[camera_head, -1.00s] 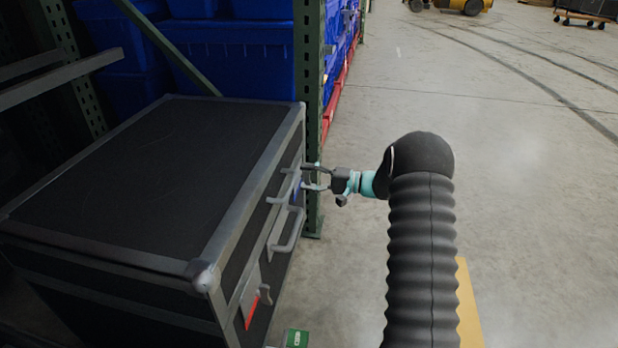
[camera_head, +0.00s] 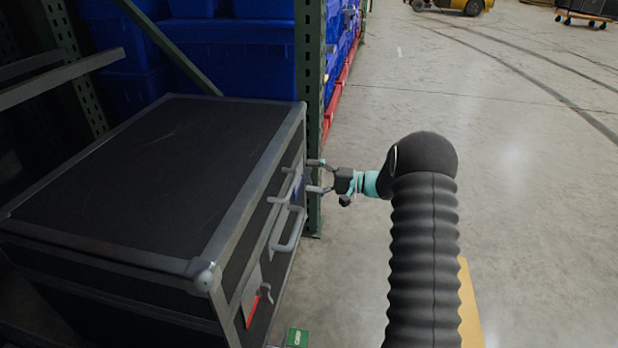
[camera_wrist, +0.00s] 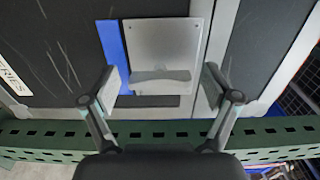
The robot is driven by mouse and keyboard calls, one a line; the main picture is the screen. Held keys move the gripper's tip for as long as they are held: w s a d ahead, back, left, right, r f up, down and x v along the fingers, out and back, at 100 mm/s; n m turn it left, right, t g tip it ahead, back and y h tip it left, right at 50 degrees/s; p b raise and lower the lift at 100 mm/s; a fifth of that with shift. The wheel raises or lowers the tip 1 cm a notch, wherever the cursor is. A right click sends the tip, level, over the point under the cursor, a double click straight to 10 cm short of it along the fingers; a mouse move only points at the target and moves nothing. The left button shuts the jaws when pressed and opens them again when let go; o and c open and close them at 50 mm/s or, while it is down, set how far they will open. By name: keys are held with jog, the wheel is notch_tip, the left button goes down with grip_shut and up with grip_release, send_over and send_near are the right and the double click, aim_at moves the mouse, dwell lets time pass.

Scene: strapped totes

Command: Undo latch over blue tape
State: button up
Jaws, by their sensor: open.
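The black case (camera_head: 160,170) with grey metal edges stands at the left. In the wrist view its latch plate (camera_wrist: 168,40) is silver, with a grey latch lever (camera_wrist: 160,76) across its lower part. A strip of blue tape (camera_wrist: 112,45) shows along the plate's left side and partly behind it. My gripper (camera_wrist: 161,86) is open, one finger on each side of the lever, with gaps on both sides. In the head view my gripper (camera_head: 317,176) is at the case's right face, where the blue tape is mostly hidden. Whether the lever is raised is unclear.
A grey handle (camera_head: 290,232) sticks out of the same face. Nearer, a second latch (camera_head: 265,292) sits by red tape (camera_head: 252,308). A green rack post (camera_head: 313,110) stands close behind my gripper. Blue totes (camera_head: 235,55) fill the rack.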

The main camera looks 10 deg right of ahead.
jog(key=v, duration=1.1)
jog(key=shift+d+f, duration=0.1)
jog(key=shift+d, duration=0.05)
jog(key=s+a+f+m+g+h, duration=0.1)
jog(key=s+f+m+g+h, duration=0.2)
jog(key=s+f, duration=0.35)
jog(key=s+a+r+g+h+p, duration=0.1)
jog(key=s+a+g+h, duration=0.25)
jog(key=s, duration=0.55)
jog(key=s+a+r+n+t+h+p, duration=0.2)
jog(key=s+r+h+p, duration=0.3)
jog(key=s+r, duration=0.7)
jog(key=s+a+r+n+t+h+p, duration=0.3)
jog(key=s+r, duration=0.9)
jog(key=r, duration=0.5)
jog(key=shift+s+a+r+n+h+p, duration=0.15)
jog(key=shift+a+r+n+h+p, duration=0.15)
jog(key=shift+a+n+h+p, duration=0.5)
jog(key=shift+d+n+h, duration=0.25)
jog(key=shift+n, duration=0.15)
